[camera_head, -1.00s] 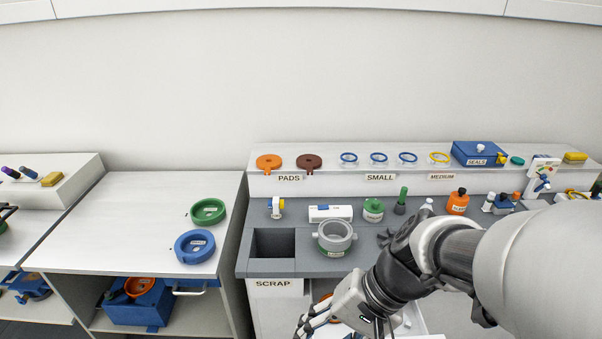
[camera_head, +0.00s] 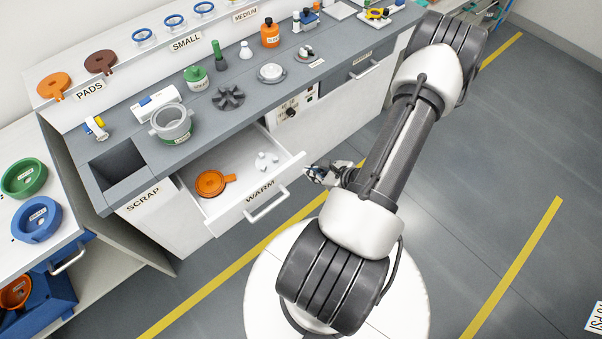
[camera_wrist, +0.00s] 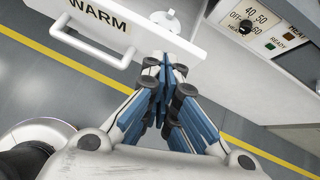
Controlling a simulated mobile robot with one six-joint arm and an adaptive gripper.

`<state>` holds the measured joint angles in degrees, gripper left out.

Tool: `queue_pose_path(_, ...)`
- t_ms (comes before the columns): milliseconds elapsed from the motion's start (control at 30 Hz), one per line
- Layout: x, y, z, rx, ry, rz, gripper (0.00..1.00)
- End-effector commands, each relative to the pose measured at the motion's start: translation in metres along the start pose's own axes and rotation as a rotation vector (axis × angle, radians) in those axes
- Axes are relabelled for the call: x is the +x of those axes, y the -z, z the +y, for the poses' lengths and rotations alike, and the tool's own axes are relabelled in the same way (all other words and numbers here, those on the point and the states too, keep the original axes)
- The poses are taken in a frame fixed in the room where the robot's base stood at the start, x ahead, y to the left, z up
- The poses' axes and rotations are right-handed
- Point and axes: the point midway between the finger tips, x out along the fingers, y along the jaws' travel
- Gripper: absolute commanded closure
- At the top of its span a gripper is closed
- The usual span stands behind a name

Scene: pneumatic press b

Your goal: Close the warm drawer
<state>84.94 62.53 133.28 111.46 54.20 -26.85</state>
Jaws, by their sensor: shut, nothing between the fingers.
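The warm drawer (camera_head: 255,197) is pulled open from the grey-topped counter, with a white front labelled WARM and a bar handle (camera_head: 266,208). My gripper (camera_head: 318,174) is shut and empty, just off the right end of the drawer front. In the wrist view the shut blue fingers (camera_wrist: 172,75) overlap the right end of the drawer front (camera_wrist: 120,32), with the handle (camera_wrist: 85,45) to their left. Whether they touch the front, I cannot tell.
A control panel (camera_head: 295,105) with a knob sits right of the drawer under the counter. A scrap opening (camera_head: 118,168) and a grey pot (camera_head: 172,123) are on the counter. The floor in front, with yellow lines (camera_head: 515,265), is clear.

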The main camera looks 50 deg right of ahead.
Motion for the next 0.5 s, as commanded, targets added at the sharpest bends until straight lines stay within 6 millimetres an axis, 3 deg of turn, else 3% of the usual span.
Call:
queue_pose_path(33,-0.002,0.026,0.002,0.082,0.034,0.028,1.0)
queue_pose_path(100,-0.003,0.05,0.002,0.161,0.072,0.06,1.0)
queue_pose_path(200,-0.004,0.07,0.004,0.224,0.103,0.087,1.0)
queue_pose_path(367,0.005,0.078,0.004,0.24,0.111,0.096,1.0)
queue_pose_path(500,0.029,0.08,0.002,0.235,0.108,0.094,1.0)
